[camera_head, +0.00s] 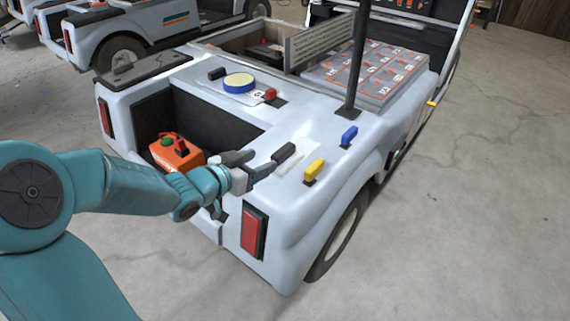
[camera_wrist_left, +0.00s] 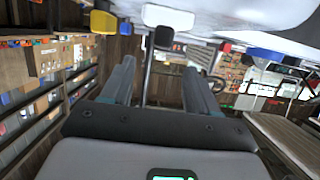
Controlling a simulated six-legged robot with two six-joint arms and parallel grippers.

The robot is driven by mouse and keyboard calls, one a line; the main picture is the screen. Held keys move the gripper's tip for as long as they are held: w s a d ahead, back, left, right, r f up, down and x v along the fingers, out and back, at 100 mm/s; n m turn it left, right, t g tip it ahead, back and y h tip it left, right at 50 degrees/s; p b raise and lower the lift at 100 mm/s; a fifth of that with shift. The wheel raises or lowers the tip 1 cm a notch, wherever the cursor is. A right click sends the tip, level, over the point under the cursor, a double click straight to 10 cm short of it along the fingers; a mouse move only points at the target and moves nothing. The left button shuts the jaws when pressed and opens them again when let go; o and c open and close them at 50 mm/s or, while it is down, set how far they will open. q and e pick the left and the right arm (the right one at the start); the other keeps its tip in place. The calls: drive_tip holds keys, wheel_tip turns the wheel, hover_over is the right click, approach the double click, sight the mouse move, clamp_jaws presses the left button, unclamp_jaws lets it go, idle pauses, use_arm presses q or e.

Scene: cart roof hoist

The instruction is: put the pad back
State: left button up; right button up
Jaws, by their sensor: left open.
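My left gripper (camera_head: 262,162) reaches in over the cart's rear deck with its fingers open. In the left wrist view, the open left gripper (camera_wrist_left: 158,72) has nothing clearly held between its fingers. A black block (camera_head: 283,152) is just beyond the fingertips; it also shows in the left wrist view (camera_wrist_left: 163,37). A pale flat patch (camera_head: 296,163) lies beside the black block. I cannot tell for sure which thing is the pad. My right gripper is in neither view.
A yellow block (camera_head: 313,170) and a blue block (camera_head: 349,135) stand on the white cart (camera_head: 240,140), right of the gripper. An orange box (camera_head: 175,153) with green and red tops sits in the rear recess. A dark post (camera_head: 357,60) rises from the deck.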

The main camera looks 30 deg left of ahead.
sight(282, 151)
use_arm(q)
drive_tip(key=b+x, duration=0.1)
drive_tip(key=x, duration=0.4)
drive_tip(key=shift+w+d+f, duration=0.1)
drive_tip(key=shift+w+d, duration=0.05)
drive_tip(key=b+x, duration=0.2)
drive_tip(key=x, duration=0.2)
drive_tip(key=shift+w+f, duration=0.15)
drive_tip(key=shift+w, duration=0.5)
drive_tip(key=c, duration=1.1)
